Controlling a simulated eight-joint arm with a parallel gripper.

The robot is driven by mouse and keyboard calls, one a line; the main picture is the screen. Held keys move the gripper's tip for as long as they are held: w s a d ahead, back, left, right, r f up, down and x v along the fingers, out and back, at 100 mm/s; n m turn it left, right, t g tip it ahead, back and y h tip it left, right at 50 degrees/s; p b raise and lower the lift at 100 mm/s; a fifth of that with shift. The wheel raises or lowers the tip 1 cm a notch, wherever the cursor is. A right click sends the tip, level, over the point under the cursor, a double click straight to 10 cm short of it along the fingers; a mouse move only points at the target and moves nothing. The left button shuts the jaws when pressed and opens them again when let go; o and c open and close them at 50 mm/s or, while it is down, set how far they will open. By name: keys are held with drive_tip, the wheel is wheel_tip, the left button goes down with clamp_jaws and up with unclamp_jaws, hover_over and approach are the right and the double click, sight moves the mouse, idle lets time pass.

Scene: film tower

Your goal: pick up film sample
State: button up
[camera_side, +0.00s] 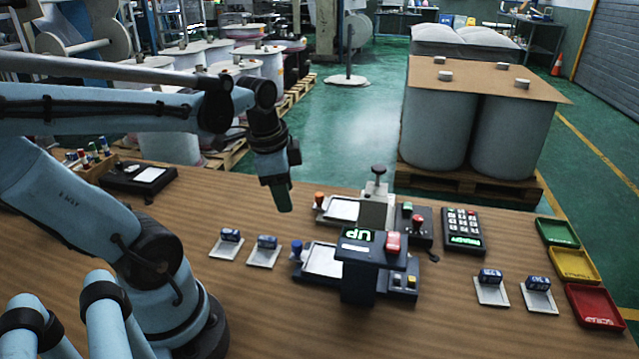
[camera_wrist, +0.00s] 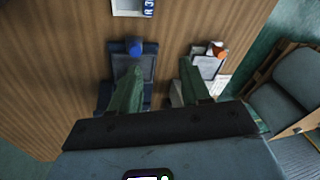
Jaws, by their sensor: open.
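My gripper (camera_side: 284,203) hangs above the wooden table in the side view, pointing down, near the devices in the middle. In the wrist view its two green fingers are spread apart, with nothing between them (camera_wrist: 160,72). Two devices carry pale flat sheets: the rear sheet (camera_side: 342,209) beside an orange-red knob and the front sheet (camera_side: 323,259) beside a blue knob. The wrist view shows the blue-knob device (camera_wrist: 134,64) by the left finger and the orange-knob device (camera_wrist: 209,66) by the right. I cannot tell which piece is the film sample.
Small white plates with dark blue blocks stand left (camera_side: 227,246) and right (camera_side: 491,288) of the devices. A lit "UP" display (camera_side: 357,236) stands in front. Green, yellow and red trays (camera_side: 594,306) line the right edge. A keypad (camera_side: 463,230) lies behind. The foreground table is mostly clear.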

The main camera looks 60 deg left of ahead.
drive_tip(key=s+a+m+g, duration=0.2)
drive_tip(key=s+a+m, duration=0.1)
drive_tip(key=s+a, duration=0.1)
drive_tip(key=h, duration=0.1)
hover_over(265, 238)
drive_tip(key=shift+s+a+f, duration=0.1)
drive_tip(key=shift+s+f, duration=0.05)
drive_tip(key=shift+f, duration=0.95)
drive_tip(key=shift+s+a+f, duration=0.1)
drive_tip(key=shift+f, duration=1.05)
drive_tip(key=shift+s+a+f, duration=0.1)
drive_tip(key=shift+s+f, duration=0.05)
drive_tip(key=shift+f, duration=0.95)
drive_tip(key=shift+w+d+f, duration=0.2)
drive_tip(key=shift+w+f, duration=0.05)
drive_tip(key=shift+f, duration=0.55)
drive_tip(key=shift+w+d+f, duration=0.15)
drive_tip(key=shift+w+f, duration=0.05)
drive_tip(key=shift+f, duration=1.6)
clamp_jaws()
